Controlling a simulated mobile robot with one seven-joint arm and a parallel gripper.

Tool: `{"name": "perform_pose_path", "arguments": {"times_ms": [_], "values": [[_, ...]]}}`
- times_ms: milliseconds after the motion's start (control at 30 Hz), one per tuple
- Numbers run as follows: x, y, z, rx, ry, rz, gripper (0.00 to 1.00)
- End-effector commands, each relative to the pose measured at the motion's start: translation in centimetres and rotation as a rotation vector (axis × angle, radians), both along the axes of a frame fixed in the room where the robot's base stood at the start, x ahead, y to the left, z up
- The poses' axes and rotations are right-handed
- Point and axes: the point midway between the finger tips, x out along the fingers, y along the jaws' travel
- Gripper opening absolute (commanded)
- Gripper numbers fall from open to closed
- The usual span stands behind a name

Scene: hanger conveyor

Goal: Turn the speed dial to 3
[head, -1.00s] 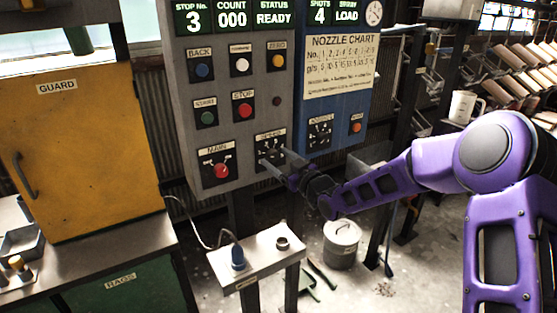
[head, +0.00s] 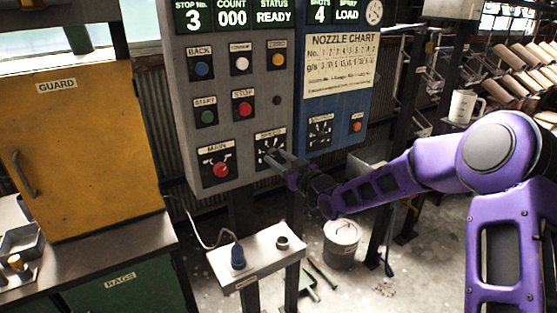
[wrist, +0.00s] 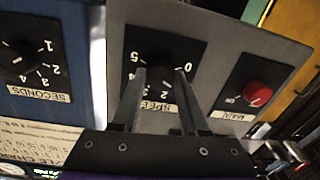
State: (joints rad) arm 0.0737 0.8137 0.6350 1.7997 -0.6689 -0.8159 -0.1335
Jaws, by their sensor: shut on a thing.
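The speed dial (wrist: 160,74) is a dark knob on a black square plate on the grey control panel. In the wrist view the panel appears upside down. The marks 0, 2, 3 and 5 show around the dial; others are partly hidden by the fingers. My gripper (wrist: 160,78) is shut on the dial, one finger on each side. The dial's pointer cannot be made out. In the head view my gripper (head: 272,154) reaches the dial's plate (head: 263,138) from the lower right, and its fingers cover most of the knob.
The red MAIN switch (head: 221,170) is left of the dial. START (head: 207,117) and STOP (head: 244,109) buttons are above. A blue panel with a seconds dial (head: 319,131) adjoins on the right. A small white shelf (head: 262,262) stands below.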

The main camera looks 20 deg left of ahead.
Motion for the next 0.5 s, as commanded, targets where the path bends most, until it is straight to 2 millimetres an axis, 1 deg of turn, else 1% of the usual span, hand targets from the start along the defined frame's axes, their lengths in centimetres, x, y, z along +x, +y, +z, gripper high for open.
{"name": "perform_pose_path", "arguments": {"times_ms": [267,500], "values": [[-0.02,-0.03,-0.27,0.13,0.153,0.0,0.0],[-0.05,-0.01,-0.25,0.279,0.327,-0.001,0.0]]}}
